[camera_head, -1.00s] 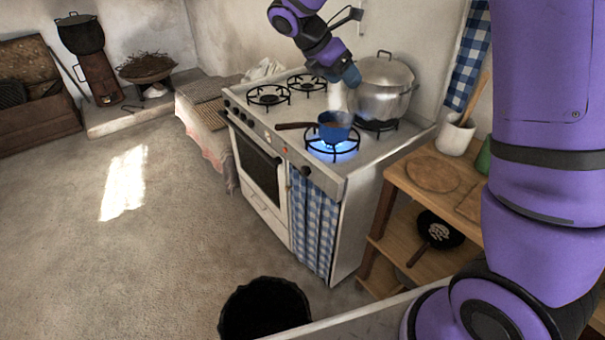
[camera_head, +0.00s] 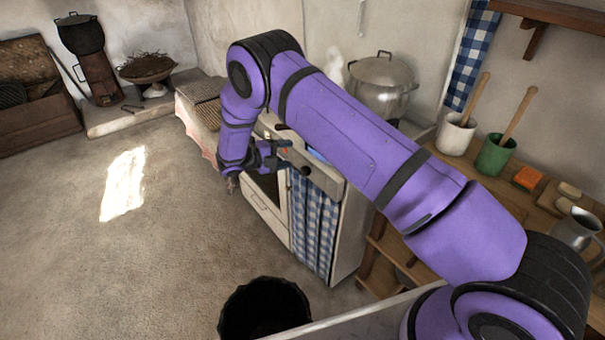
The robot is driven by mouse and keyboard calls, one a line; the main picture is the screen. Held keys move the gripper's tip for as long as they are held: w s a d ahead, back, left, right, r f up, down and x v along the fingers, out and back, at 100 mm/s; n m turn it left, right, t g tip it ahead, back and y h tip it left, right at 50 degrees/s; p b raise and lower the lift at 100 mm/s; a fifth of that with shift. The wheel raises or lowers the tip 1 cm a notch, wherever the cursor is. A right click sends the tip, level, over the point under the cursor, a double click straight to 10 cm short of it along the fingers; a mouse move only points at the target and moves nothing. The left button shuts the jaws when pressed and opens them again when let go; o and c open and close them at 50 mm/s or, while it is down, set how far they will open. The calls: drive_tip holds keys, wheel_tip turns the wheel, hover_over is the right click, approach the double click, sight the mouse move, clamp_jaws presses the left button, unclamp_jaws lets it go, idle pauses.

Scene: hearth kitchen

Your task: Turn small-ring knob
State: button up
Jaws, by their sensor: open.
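The white stove (camera_head: 345,235) stands in the middle, mostly behind my arm. A dark round knob (camera_head: 306,171) shows at the right end of its front panel. My gripper (camera_head: 282,154) is open and empty in front of this panel, just left of that knob, with its fingers pointing right. A small orange-red spot (camera_head: 285,150) shows by the fingertips. I cannot tell whether the fingers touch anything. The other knobs, the burners and the blue pan are hidden behind my arm. I cannot tell which knob is the small-ring one.
A large lidded pot (camera_head: 383,88) stands at the stove's back right. A blue checked curtain (camera_head: 313,225) hangs on the stove front. A wooden shelf (camera_head: 375,265) stands on the right. A black bin (camera_head: 264,310) is at the front. The floor on the left is clear.

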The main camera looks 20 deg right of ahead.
sight(303, 173)
drive_tip(key=s+a+f+n+t+h, duration=0.1)
drive_tip(key=a+f+n+t, duration=0.25)
drive_tip(key=f+n, duration=0.6)
drive_tip(key=w+d+f, duration=0.1)
drive_tip(key=d, duration=0.2)
drive_tip(key=w+d+m, duration=0.1)
drive_tip(key=d, duration=0.2)
drive_tip(key=w+d+f+m, duration=0.1)
drive_tip(key=d, duration=0.3)
drive_tip(key=shift+w+d+f, duration=0.1)
drive_tip(key=shift+w+f, duration=0.2)
drive_tip(key=shift+w, duration=0.1)
drive_tip(key=c, duration=0.9)
